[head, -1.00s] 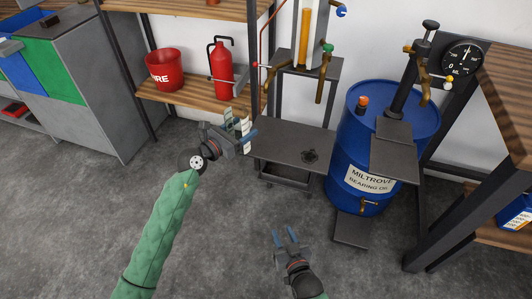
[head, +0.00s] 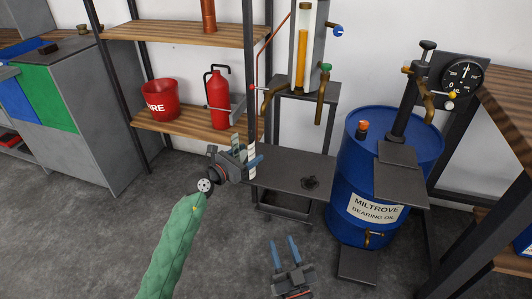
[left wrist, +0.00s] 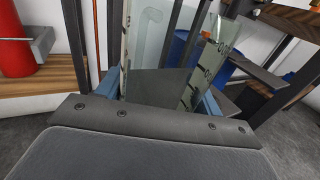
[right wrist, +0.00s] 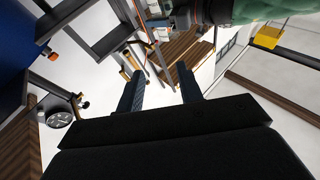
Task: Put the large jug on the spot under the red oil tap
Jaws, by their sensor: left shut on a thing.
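My left gripper (head: 245,165) is shut on a clear jug with pale, marked strips (head: 237,146), held in the air at the left front corner of the dark low bench (head: 285,163). In the left wrist view the jug's see-through wall and dark-lettered strips (left wrist: 208,68) stand between the fingers (left wrist: 160,100). The red-knobbed tap (head: 253,87) with a brass spout is above and behind the jug. The spot under it cannot be made out. My right gripper (head: 287,254) is open and empty, low in front of the bench; its fingers show in the right wrist view (right wrist: 160,95).
A blue oil drum (head: 350,180) stands right of the bench. A fire extinguisher (head: 217,95) and red bucket (head: 161,99) are on the left shelf.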

